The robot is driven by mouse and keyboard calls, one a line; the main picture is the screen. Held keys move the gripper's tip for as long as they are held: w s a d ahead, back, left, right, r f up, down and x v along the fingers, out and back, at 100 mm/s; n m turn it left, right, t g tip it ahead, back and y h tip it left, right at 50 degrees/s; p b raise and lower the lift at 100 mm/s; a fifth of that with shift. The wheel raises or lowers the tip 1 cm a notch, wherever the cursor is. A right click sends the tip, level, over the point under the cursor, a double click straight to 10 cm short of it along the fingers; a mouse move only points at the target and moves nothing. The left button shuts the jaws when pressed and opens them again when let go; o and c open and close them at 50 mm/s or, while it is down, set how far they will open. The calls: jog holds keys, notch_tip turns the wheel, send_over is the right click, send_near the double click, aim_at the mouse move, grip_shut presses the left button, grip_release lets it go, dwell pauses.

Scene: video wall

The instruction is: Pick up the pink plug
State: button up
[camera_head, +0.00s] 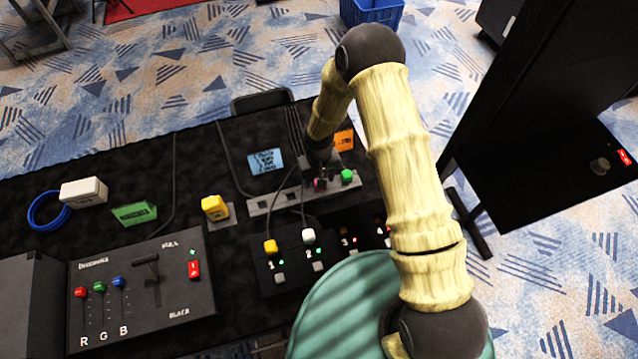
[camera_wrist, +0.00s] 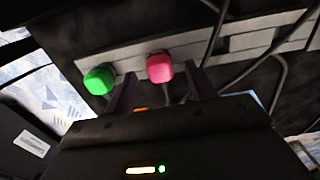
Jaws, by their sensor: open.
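The pink plug (camera_wrist: 159,67) sits on a grey socket strip (camera_wrist: 205,46). In the head view the plug (camera_head: 320,184) shows only as a small pink patch below my gripper (camera_head: 319,170). In the wrist view my gripper (camera_wrist: 162,84) is open, with one dark finger on each side of the pink plug. The plug lies between or just beyond the fingertips; I cannot tell whether they touch it.
A green plug (camera_wrist: 99,79) sits beside the pink one, close to my left finger in the wrist view. Dark cables run over the strip. A blue note (camera_head: 265,162), an orange note (camera_head: 344,140) and a numbered switch box (camera_head: 290,262) are nearby.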

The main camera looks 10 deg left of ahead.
jog(key=shift+f+p, duration=0.35)
jog(key=shift+f, duration=1.2)
jog(key=c, duration=1)
